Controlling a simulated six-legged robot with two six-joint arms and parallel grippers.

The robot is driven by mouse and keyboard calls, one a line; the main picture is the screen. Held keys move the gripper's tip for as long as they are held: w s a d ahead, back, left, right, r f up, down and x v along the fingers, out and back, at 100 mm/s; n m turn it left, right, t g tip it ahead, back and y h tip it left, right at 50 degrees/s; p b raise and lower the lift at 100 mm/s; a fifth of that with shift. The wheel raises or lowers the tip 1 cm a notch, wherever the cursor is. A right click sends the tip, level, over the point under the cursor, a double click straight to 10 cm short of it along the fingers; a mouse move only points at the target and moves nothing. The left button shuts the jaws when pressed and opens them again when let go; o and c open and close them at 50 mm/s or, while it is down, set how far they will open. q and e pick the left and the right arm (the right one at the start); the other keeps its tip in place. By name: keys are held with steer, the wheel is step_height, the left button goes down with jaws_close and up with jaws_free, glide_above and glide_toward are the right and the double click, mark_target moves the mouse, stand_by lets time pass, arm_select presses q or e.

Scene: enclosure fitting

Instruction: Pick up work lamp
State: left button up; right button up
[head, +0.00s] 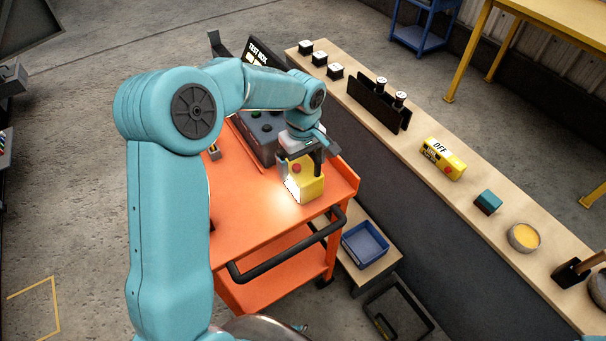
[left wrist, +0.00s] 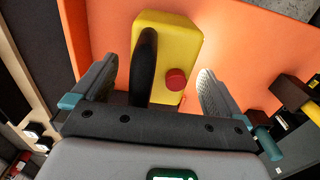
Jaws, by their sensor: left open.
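The work lamp (head: 311,187) is a yellow box with a red button, standing on the orange cart (head: 240,225) and casting a bright glow on its top. In the left wrist view the lamp (left wrist: 182,45) shows its black handle (left wrist: 145,65) and red button. My left gripper (head: 303,160) is directly over the lamp. It is open, with one finger on each side of the handle in the left wrist view (left wrist: 155,78); I see no grip on it. The fingers partly hide the lamp's top in the head view. My right gripper is not in view.
A dark test box (head: 262,130) stands on the cart just behind the lamp. The cart has a black push handle (head: 285,262) in front. A long bench (head: 410,145) runs along the right, with a yellow box marked OFF (head: 443,158). A blue bin (head: 365,245) sits lower down.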

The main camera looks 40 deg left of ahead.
arm_select(q)
steer(key=shift+s, duration=0.15)
steer(key=c, duration=1.7)
jaws_close()
steer(key=shift+r, duration=0.1)
